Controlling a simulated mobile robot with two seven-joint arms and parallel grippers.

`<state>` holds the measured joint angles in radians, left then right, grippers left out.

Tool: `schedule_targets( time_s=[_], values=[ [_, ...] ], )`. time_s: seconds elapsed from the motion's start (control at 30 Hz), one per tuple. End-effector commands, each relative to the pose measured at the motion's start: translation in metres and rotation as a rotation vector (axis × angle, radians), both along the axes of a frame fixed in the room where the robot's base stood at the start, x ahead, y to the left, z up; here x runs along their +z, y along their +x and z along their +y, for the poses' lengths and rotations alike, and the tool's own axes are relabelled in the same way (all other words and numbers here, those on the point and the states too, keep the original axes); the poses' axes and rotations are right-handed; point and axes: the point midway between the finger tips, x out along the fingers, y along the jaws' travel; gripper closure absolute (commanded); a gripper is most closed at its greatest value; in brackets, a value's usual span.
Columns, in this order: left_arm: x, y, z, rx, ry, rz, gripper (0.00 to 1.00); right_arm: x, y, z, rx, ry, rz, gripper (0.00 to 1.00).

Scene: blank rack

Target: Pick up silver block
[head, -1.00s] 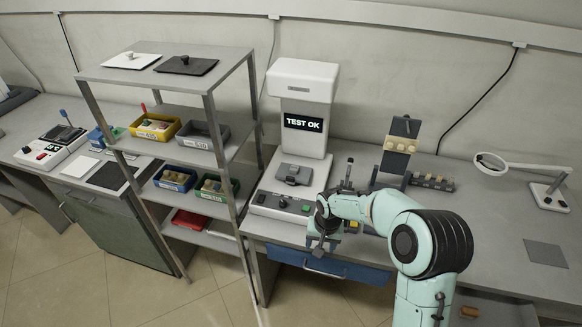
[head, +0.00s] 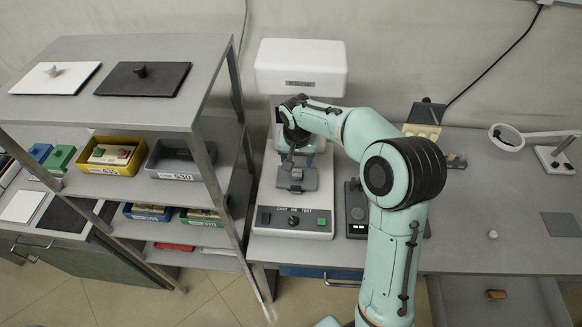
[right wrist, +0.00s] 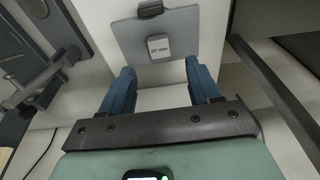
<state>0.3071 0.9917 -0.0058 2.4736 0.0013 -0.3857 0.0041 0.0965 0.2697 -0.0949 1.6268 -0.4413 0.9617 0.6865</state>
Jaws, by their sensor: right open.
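The silver block (right wrist: 159,46), labelled "20 mm", rests on a grey plate (right wrist: 130,40) in the right wrist view. In the head view the small block (head: 297,174) shows on the plate of the white test machine (head: 265,192). My right gripper (right wrist: 160,78) is open, with its two blue fingers apart and nothing between them. The block lies just beyond the fingertips, roughly centred between them. In the head view the right gripper (head: 297,160) is over the machine's plate, close to the block. My left gripper is not in view.
A grey shelf rack (head: 195,135) with labelled bins, including a yellow bin (head: 108,156), stands left of the machine. A dark device (head: 356,212) stands to its right, near my arm. A magnifier (head: 507,138) is at far right. An open drawer (head: 505,298) is at lower right.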

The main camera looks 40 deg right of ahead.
Motion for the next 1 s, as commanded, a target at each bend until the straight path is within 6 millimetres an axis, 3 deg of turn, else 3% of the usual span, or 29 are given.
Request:
schedule_targets(
  time_s=[0.4, 0.7, 0.77, 0.9, 1.0],
  values=[
    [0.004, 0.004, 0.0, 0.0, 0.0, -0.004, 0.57, -0.055, 0.005, -0.004, 0.001, 0.0, 0.002, 0.38],
    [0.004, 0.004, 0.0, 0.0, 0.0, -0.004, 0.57, -0.061, 0.006, -0.004, 0.001, 0.001, -0.001, 0.38],
    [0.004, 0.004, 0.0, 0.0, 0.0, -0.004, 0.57, -0.061, 0.006, -0.004, 0.001, 0.001, -0.001, 0.55],
    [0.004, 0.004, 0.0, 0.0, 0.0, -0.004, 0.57, -0.06, 0.006, -0.004, 0.001, 0.001, -0.001, 1.0],
    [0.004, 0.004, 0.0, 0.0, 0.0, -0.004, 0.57, -0.06, 0.007, -0.004, 0.001, 0.001, -0.002, 1.0]
  ],
)
